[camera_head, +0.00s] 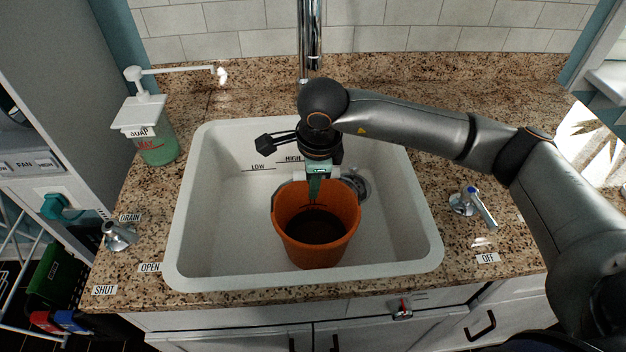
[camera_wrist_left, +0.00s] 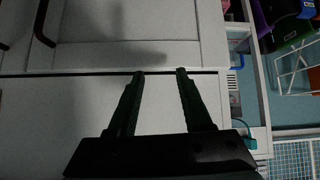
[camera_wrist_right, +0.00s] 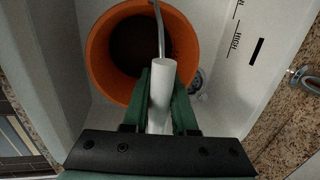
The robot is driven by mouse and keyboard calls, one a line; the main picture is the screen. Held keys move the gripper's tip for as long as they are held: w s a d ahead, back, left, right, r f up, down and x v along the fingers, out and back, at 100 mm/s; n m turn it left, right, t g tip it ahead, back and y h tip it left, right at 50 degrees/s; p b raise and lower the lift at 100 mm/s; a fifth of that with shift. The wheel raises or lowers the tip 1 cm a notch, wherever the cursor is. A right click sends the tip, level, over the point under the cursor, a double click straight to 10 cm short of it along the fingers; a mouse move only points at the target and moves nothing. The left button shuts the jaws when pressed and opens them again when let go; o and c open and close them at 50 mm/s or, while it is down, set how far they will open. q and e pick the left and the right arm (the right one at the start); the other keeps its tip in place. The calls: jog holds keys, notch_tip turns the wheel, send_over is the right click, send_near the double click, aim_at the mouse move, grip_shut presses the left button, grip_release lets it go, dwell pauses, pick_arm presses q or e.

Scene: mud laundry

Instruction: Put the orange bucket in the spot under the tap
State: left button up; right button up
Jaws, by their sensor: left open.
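The orange bucket (camera_head: 290,228) is upright inside the white sink basin (camera_head: 212,205), near its middle front; I cannot tell whether it touches the floor. It looks dark inside. In the right wrist view the bucket (camera_wrist_right: 100,62) lies beyond my fingers. My right gripper (camera_wrist_right: 160,75) is closed around the white grip (camera_wrist_right: 162,85) of its wire handle, above the rim. The chrome tap (camera_head: 310,40) rises behind the sink; my right arm hides its lower part. My left gripper (camera_wrist_left: 160,74) is open and empty in front of pale cabinet fronts, out of the head view.
A soap dispenser (camera_head: 151,135) stands left of the sink on the speckled counter. A drain lever (camera_head: 118,236) is at front left, and a blue-tipped tap lever (camera_head: 478,205) is at right by the OFF label. The drain hole (camera_head: 358,187) shows behind the bucket. The basin's left side is clear.

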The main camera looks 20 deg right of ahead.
jog(key=o, duration=0.4)
jog(key=shift+r, duration=0.1)
jog(key=v, duration=1.2)
jog(key=shift+r+b, duration=0.15)
jog(key=shift+b, duration=0.15)
